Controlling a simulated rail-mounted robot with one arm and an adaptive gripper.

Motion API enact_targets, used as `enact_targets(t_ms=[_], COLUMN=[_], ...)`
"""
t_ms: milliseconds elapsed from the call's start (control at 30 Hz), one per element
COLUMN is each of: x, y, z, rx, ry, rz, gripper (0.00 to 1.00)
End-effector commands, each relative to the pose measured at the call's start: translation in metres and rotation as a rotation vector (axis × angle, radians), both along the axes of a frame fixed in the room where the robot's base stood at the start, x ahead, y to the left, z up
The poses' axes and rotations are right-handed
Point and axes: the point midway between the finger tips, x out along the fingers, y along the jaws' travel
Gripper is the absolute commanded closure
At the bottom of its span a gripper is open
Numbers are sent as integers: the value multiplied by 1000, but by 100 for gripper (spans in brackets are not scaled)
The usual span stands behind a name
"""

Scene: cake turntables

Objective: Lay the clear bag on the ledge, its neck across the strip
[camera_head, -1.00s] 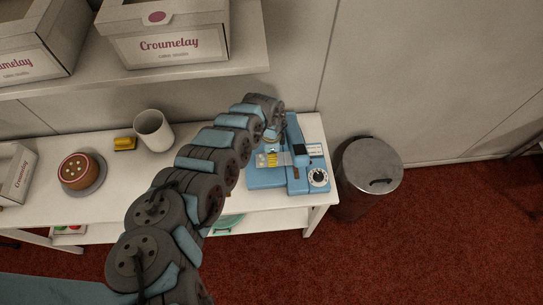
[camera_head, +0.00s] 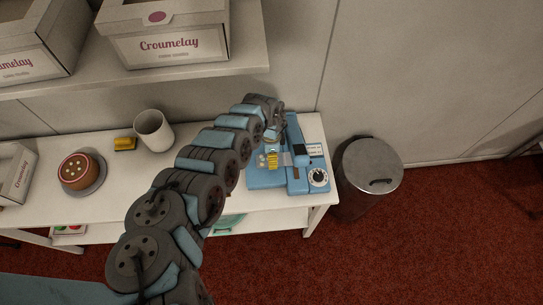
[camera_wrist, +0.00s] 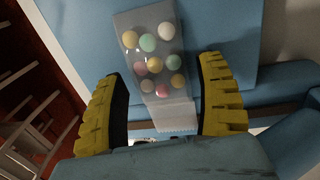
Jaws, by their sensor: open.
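The clear bag (camera_wrist: 152,50) holds several pastel balls and lies on the blue ledge (camera_wrist: 220,25) of the sealer in the wrist view. Its serrated neck (camera_wrist: 172,116) points towards my gripper and appears to lie across the dark strip (camera_wrist: 265,106). My gripper (camera_wrist: 160,85) is open. Its yellow fingers stand apart on either side of the bag's lower part, with visible gaps. In the head view the bag (camera_head: 262,160) is small beside my fingers on the blue sealer (camera_head: 294,178), partly hidden.
The sealer has a dial (camera_head: 318,177) at the right end of the white table (camera_head: 130,185). A metal bin (camera_head: 368,170) stands right of it. A white cup (camera_head: 153,131), yellow block (camera_head: 124,144) and cake (camera_head: 81,171) stand to the left. A shelf with boxes (camera_head: 165,40) hangs above.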

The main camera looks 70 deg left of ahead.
Motion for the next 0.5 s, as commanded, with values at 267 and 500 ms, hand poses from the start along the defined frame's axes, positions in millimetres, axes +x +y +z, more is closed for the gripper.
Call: enact_targets(t_ms=[267, 500], x=[0, 2], y=[4, 4], z=[24, 43], rx=[2, 1], ry=[2, -1], rz=[-1, -3], gripper=[29, 29])
